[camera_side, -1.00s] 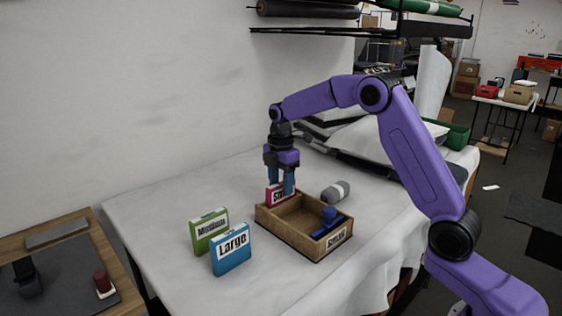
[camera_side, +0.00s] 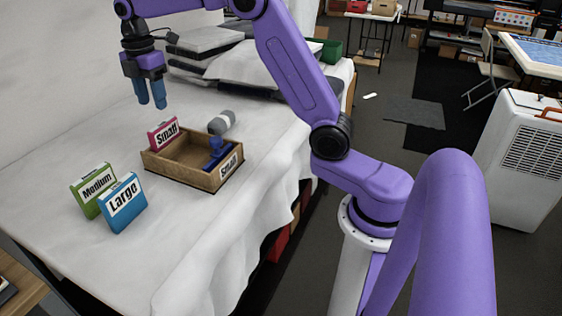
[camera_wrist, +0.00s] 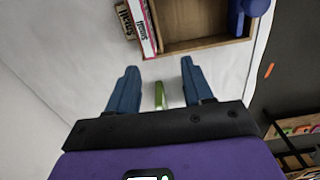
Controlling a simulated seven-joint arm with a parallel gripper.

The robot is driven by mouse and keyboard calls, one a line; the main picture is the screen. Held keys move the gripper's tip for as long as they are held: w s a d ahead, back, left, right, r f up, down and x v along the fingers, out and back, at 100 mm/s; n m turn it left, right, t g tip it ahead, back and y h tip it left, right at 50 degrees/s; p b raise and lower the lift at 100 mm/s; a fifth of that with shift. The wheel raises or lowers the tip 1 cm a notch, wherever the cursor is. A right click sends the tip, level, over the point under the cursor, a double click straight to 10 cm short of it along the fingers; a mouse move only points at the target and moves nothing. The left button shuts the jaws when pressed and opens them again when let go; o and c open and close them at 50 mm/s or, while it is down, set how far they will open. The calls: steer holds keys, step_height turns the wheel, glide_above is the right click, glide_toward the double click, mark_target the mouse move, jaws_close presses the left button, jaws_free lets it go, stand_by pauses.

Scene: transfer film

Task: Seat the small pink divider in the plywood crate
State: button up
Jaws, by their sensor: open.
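The small pink divider (camera_side: 163,133), labelled "Small", stands upright at the far left end of the plywood crate (camera_side: 176,171). In the wrist view the pink divider (camera_wrist: 141,28) lies along the left end of the crate (camera_wrist: 200,48). Its foot is not clear, so I cannot tell how deep it sits. My gripper (camera_side: 152,105) is open and empty, with its blue fingers pointing down above and behind the divider, apart from it. Both fingers of my gripper (camera_wrist: 155,90) show spread in the wrist view.
A blue stamp (camera_side: 216,152) lies inside the crate at the right. A grey roll (camera_side: 221,123) lies behind the crate. Green "Medium" (camera_side: 91,190) and blue "Large" (camera_side: 123,204) dividers stand on the table at the front left. The white table (camera_side: 195,230) in front of the crate is clear.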

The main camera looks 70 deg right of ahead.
steer(key=s+a+f+m, duration=0.1)
steer(key=s+a, duration=0.4)
steer(key=s, duration=0.4)
steer(key=s+a+f+m, duration=0.1)
steer(key=s+a, duration=0.3)
steer(key=s, duration=0.5)
steer(key=s+d+f+m, duration=0.1)
steer(key=s+d+f, duration=0.1)
steer(key=s, duration=0.8)
steer(key=s+d+f+m, duration=0.2)
steer(key=s+f, duration=0.1)
steer(key=s, duration=0.8)
steer(key=shift+d+f, duration=0.25)
steer(key=shift+f, duration=0.15)
